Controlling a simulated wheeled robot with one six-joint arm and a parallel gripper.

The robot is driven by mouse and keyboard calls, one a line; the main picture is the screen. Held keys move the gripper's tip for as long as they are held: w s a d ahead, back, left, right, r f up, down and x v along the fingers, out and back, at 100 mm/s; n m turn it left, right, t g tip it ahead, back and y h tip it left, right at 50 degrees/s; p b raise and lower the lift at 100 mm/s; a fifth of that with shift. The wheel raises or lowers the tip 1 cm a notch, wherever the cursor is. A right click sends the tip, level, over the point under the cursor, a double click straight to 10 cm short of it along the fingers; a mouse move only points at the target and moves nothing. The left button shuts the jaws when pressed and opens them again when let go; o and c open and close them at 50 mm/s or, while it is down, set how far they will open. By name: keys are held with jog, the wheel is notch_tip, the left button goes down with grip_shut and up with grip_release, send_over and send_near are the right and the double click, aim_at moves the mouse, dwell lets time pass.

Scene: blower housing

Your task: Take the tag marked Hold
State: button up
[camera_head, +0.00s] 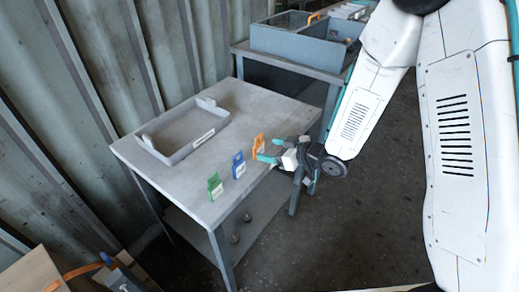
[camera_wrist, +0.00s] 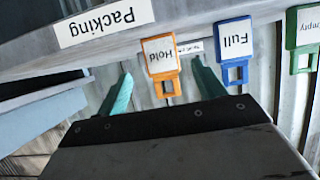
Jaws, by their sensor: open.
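The orange tag marked Hold (camera_head: 258,146) stands near the right edge of the grey table, at the end of a row of tags. Its white Hold label (camera_wrist: 161,55) reads upside down in the wrist view. My gripper (camera_head: 270,151) is open at that table edge, close to the orange tag. In the wrist view its teal fingers (camera_wrist: 162,82) are spread on either side of the tag, with gaps showing. I cannot tell whether either finger touches it. The blue tag marked Full (camera_wrist: 235,45) is beside it, also in the head view (camera_head: 238,166).
A green tag marked Empty (camera_wrist: 304,33) stands beyond the blue one, also in the head view (camera_head: 215,187). A grey tray (camera_head: 157,148) lies on the table (camera_head: 245,101). A white Packing label (camera_wrist: 104,21) shows in the wrist view. A grey bin (camera_head: 285,42) stands behind.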

aim_at(261, 148)
jog(key=x, duration=0.7)
jog(key=shift+a+r, duration=0.2)
jog(key=shift+a, duration=0.1)
jog(key=c, duration=1.1)
